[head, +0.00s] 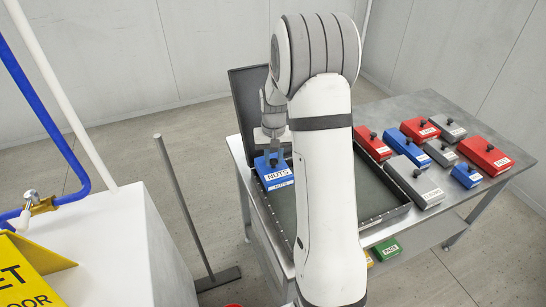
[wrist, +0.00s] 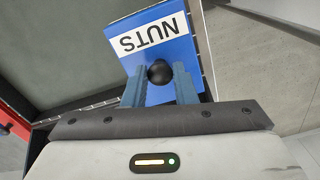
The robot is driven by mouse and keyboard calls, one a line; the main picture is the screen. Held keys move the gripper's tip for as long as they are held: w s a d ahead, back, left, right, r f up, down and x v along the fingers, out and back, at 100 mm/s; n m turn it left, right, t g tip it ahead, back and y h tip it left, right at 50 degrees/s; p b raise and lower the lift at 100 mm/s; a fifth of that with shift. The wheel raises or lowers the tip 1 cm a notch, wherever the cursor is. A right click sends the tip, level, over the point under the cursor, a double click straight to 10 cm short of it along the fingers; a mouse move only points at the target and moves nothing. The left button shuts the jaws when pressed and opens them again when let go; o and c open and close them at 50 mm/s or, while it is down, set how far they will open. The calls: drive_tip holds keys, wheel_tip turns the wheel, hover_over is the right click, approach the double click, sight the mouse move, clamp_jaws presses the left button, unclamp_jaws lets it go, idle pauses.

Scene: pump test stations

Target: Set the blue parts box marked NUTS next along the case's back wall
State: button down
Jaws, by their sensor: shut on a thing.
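The blue parts box marked NUTS (head: 274,174) is at the left side of the open case. My gripper (head: 268,150) is shut on its black knob. In the wrist view the knob sits between the two fingers (wrist: 160,80), and the box (wrist: 158,45) shows its white label upside down. The case (head: 388,215) has a dark, bare floor where it shows, and its raised lid (head: 247,95) stands at the back left. My arm hides much of the case's middle. I cannot tell whether the box touches the case floor.
Several red, grey and blue boxes stand on the table (head: 400,108) right of the case, including a red one (head: 486,155) and a grey one (head: 415,180). A green box (head: 386,249) is lower, near the table's front. A squeegee (head: 185,205) stands on the floor at left.

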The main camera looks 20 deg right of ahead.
sight(274, 161)
drive_tip(key=shift+s, duration=0.1)
idle(0.3)
drive_tip(key=shift+f, duration=0.1)
drive_tip(key=shift+f+b, duration=1.3)
drive_tip(key=shift+f, duration=0.15)
drive_tip(key=shift+f, duration=0.1)
drive_tip(key=shift+f+b, duration=0.6)
drive_tip(key=shift+f, duration=0.15)
drive_tip(key=shift+f, duration=0.35)
idle(0.5)
drive_tip(key=c, duration=1.1)
unclamp_jaws()
